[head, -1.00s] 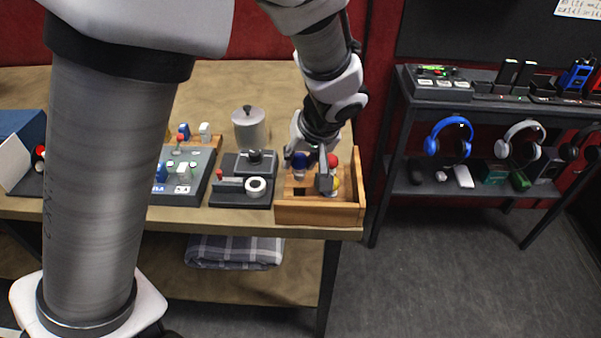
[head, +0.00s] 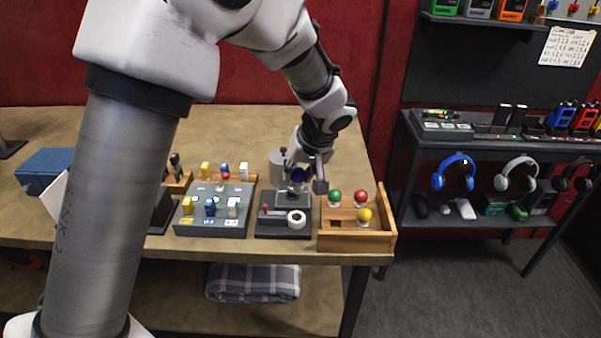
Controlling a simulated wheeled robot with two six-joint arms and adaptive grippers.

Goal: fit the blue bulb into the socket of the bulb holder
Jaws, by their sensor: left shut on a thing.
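My left gripper (head: 305,178) is shut on the blue bulb (head: 298,175). The bulb is partly hidden by the fingers. It is held over the back part of a dark two-level device, which looks like the bulb holder (head: 272,228). That device has a white ring (head: 296,220) at its front right and a small red-tipped lever at its left. The gripper covers the back of the device, so I cannot tell whether the bulb touches it. My right gripper is not in view.
A wooden tray (head: 350,243) with green (head: 334,196), red (head: 360,197) and yellow (head: 364,215) bulbs stands right of the holder. The table's front edge is close.

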